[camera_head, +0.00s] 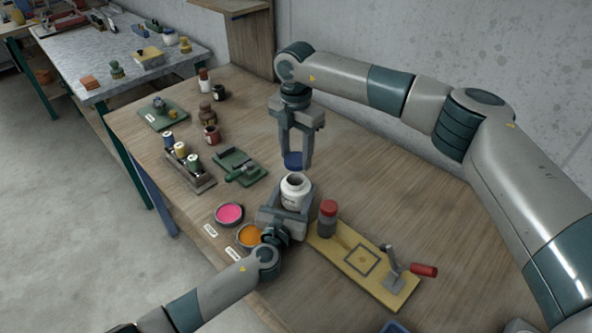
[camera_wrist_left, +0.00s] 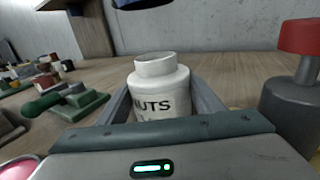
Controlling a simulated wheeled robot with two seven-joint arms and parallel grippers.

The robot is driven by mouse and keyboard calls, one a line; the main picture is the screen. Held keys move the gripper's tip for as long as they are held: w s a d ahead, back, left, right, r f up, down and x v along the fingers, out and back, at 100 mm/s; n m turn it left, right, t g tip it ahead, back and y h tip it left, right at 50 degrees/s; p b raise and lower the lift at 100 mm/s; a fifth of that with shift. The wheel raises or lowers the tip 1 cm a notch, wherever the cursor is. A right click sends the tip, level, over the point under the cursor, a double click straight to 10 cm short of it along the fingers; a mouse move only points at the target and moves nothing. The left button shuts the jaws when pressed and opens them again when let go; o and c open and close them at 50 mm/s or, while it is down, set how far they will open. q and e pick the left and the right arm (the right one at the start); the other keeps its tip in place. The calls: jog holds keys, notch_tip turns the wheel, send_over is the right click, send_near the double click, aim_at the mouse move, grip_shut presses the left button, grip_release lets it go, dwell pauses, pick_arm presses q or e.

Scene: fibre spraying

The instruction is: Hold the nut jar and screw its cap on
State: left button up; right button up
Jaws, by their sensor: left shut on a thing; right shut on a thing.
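The nut jar (camera_head: 295,190) is white with an open mouth and stands upright on the wooden table. In the left wrist view the jar (camera_wrist_left: 161,90) shows part of a dark label reading "UTS". My left gripper (camera_head: 292,196) is shut on the jar, one finger on each side of it. My right gripper (camera_head: 294,158) points down above the jar and is shut on the blue cap (camera_head: 294,160). The cap is apart from the jar, with a gap between it and the mouth. The cap's underside (camera_wrist_left: 140,3) shows at the top of the left wrist view.
A yellow board (camera_head: 345,262) with a red-topped post (camera_head: 328,215) and a red-handled clamp (camera_head: 424,270) lies right of the jar. Pink (camera_head: 229,214) and orange (camera_head: 249,235) bowls are at the left. A green tool tray (camera_head: 240,168) lies behind them. The table's right side is clear.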

aim_at(296, 159)
jog(key=shift+f, duration=1.9)
jog(key=shift+f, duration=0.1)
jog(key=shift+f, duration=0.75)
jog(key=shift+f, duration=0.55)
